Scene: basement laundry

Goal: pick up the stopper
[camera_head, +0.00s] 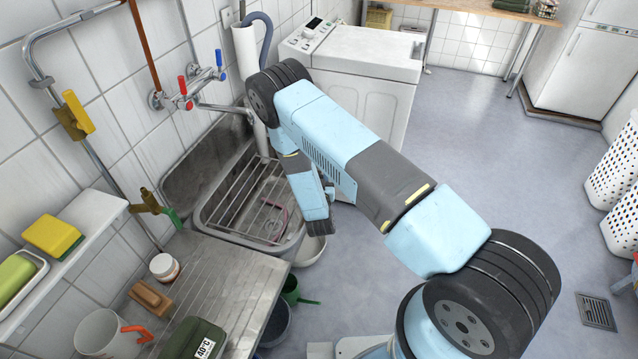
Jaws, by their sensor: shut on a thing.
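My gripper (319,227) is at the low end of my light blue forearm, over the right edge of the sink (212,216) and above a pale bowl. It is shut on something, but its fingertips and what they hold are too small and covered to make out. I cannot make out a stopper anywhere in this view. A pinkish curved thing (279,210) lies at the sink's wire rack; I cannot tell what it is.
The pale bowl (310,252) and a green watering can (293,290) are below my gripper. The drainboard (228,288) holds a jar, a brush, a mug and a green box. A washing machine (365,55) stands behind.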

